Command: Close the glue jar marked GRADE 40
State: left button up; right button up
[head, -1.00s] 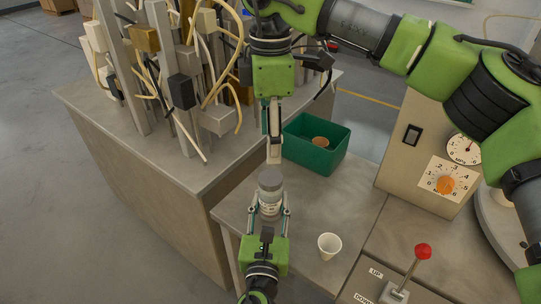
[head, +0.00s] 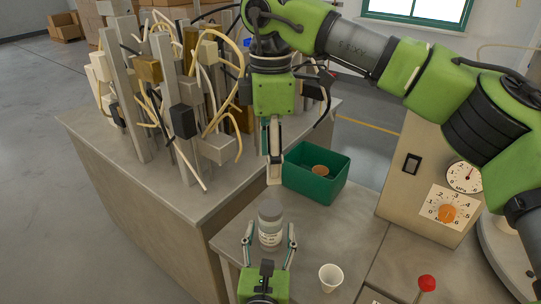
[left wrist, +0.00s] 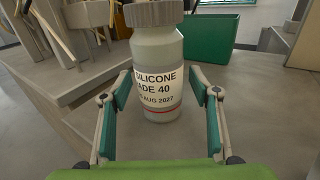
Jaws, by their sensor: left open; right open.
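The white glue jar (head: 270,239) stands upright on the bench with its grey lid (head: 270,209) on top. In the left wrist view the jar (left wrist: 157,85) shows a label with "SILICONE", part of "GRADE 40" and a date; its lid (left wrist: 153,13) is cut off by the top edge. How tightly the lid sits I cannot tell. My left gripper (head: 269,246) is open, its fingers spread to either side of the jar's near side, apart from it. My right gripper (head: 274,181) points down above the lid, empty; its fingers overlap in this view.
A green bin (head: 312,186) with a round brown thing (head: 320,170) inside stands behind the jar. A white cup (head: 330,278) stands to the right. A red-knobbed lever (head: 427,284) and a dial console (head: 410,190) are further right. A cable-filled rack (head: 185,130) stands left.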

pick_arm(q)
jog(key=s+a, duration=0.1)
jog(key=s, duration=1.1)
jog(key=shift+w, duration=0.1)
